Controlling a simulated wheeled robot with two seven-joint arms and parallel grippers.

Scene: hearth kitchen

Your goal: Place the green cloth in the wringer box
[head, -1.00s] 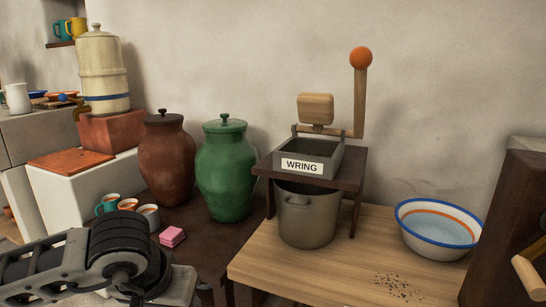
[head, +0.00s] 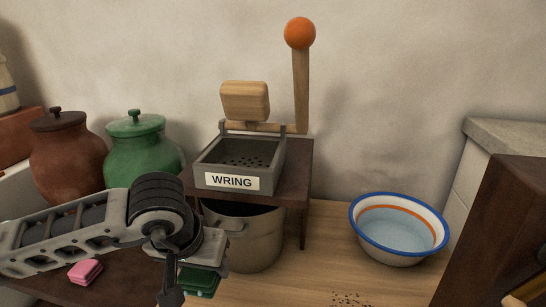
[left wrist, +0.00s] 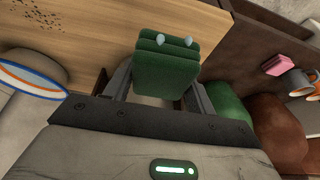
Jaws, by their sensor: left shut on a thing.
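My left gripper (head: 188,284) is low in the head view, in front of the wringer stand. It is shut on the folded green cloth (head: 201,281), which shows partly behind the finger. In the left wrist view the green cloth (left wrist: 166,66) sits between the fingers, with pale drops at its end. The wringer box (head: 232,182) is a grey open tray labelled WRING, with a perforated floor, and looks empty. Its wooden press block (head: 245,101) is raised at the back, and its lever with an orange knob (head: 300,33) stands upright. My right gripper is not in view.
A metal pail (head: 255,240) stands under the box's dark wooden stand (head: 297,185). A water basin (head: 398,228) is to the right. Green (head: 143,150) and brown (head: 68,155) jars stand left, and a pink cloth (head: 86,272) lies near my arm. Dark specks (head: 350,299) lie on the counter.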

